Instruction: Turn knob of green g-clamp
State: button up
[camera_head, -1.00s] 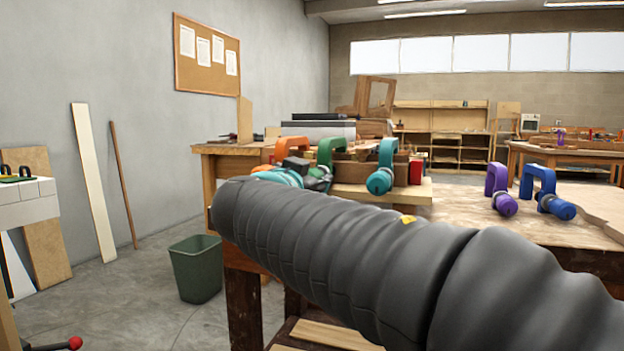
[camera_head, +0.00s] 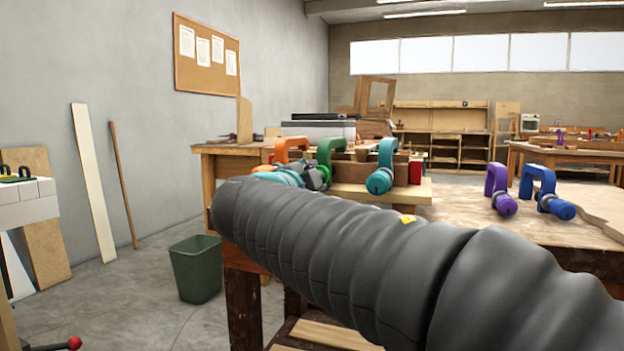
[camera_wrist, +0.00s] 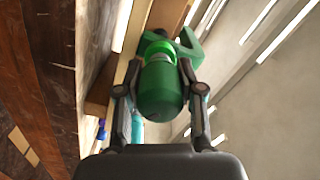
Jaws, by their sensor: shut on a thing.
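The green g-clamp (camera_head: 330,149) sits on the wooden lamination form at the bench edge, between an orange clamp and a teal clamp. In the wrist view its green knob (camera_wrist: 162,92) is large and central, with the clamp's frame (camera_wrist: 188,52) beyond it. My gripper (camera_wrist: 158,84) has one finger on each side of the knob and is shut on it. In the head view my gripper (camera_head: 314,178) is small and partly hidden behind my dark arm, at the green clamp's lower end; the knob is mostly hidden there.
An orange clamp (camera_head: 290,147) is close on the left, a teal clamp (camera_head: 385,160) on the right. Purple (camera_head: 497,182) and blue (camera_head: 540,180) clamps stand farther right on the workbench (camera_head: 455,212). A green bin (camera_head: 196,270) stands on the floor.

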jog(key=shift+m, duration=0.6)
jog(key=o, duration=1.2)
jog(key=shift+w, duration=0.1)
jog(key=shift+c, duration=0.2)
jog(key=v, duration=1.2)
